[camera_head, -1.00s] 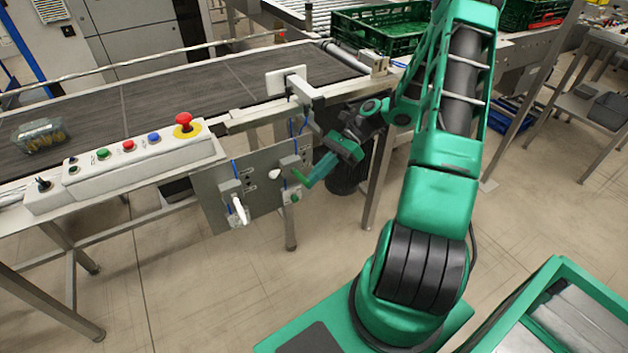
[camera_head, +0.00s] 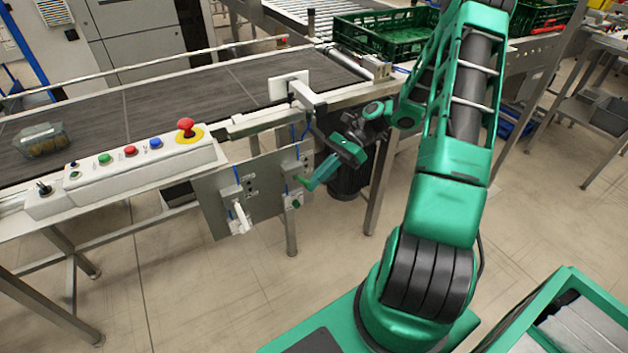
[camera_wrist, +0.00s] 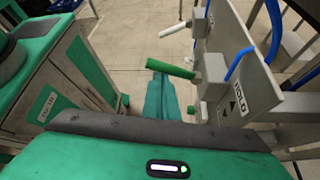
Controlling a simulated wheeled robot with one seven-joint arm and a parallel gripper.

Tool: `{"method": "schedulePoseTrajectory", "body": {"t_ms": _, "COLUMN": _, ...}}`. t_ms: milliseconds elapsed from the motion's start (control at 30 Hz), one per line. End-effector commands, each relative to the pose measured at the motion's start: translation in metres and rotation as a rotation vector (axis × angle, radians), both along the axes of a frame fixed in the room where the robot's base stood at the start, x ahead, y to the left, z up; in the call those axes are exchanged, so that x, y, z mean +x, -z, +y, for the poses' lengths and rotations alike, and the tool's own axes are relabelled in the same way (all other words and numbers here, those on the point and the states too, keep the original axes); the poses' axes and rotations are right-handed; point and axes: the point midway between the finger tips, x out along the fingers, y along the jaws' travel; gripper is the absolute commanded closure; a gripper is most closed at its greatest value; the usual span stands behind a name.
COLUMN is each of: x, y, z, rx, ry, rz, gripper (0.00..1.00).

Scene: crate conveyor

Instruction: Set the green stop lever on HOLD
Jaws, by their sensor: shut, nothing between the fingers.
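The green stop lever (camera_wrist: 170,67) sticks out from a grey block (camera_wrist: 210,72) on the side panel in the wrist view. The word HOLD (camera_wrist: 240,98) and an arrow are printed on the panel beside the block. In the head view the lever (camera_head: 301,184) shows small, partly overlapped by my gripper (camera_head: 322,172). My gripper is shut and empty; its teal fingers (camera_wrist: 160,95) reach up close to the lever's free end. I cannot tell whether they touch it. The lever's exact setting is hard to read.
A white-handled lever (camera_head: 240,216) sits on the same panel (camera_head: 265,180), left of the green one. Above stands a button box (camera_head: 135,160) with a red stop knob (camera_head: 186,126). The conveyor belt (camera_head: 150,100) carries a clear punnet (camera_head: 42,140). A table leg (camera_head: 381,180) stands right of my gripper.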

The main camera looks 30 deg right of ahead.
Motion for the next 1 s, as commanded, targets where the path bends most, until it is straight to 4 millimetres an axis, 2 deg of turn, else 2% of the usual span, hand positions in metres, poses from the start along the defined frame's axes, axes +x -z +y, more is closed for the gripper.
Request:
{"method": "schedulePoseTrajectory", "body": {"t_ms": 167, "x": -0.003, "y": 0.011, "z": 0.000, "rx": 0.002, "ry": -0.001, "rz": 0.003, "gripper": 1.00}}
{"method": "schedulePoseTrajectory", "body": {"t_ms": 333, "x": -0.011, "y": 0.039, "z": -0.002, "rx": 0.003, "ry": -0.007, "rz": 0.007, "gripper": 1.00}}
{"method": "schedulePoseTrajectory", "body": {"t_ms": 500, "x": -0.002, "y": 0.019, "z": -0.037, "rx": -0.001, "ry": -0.004, "rz": -0.002, "gripper": 1.00}}
{"method": "schedulePoseTrajectory", "body": {"t_ms": 700, "x": 0.003, "y": 0.002, "z": -0.069, "rx": -0.001, "ry": -0.005, "rz": 0.000, "gripper": 1.00}}
{"method": "schedulePoseTrajectory", "body": {"t_ms": 1000, "x": 0.007, "y": -0.009, "z": -0.089, "rx": 0.001, "ry": -0.007, "rz": 0.002, "gripper": 1.00}}
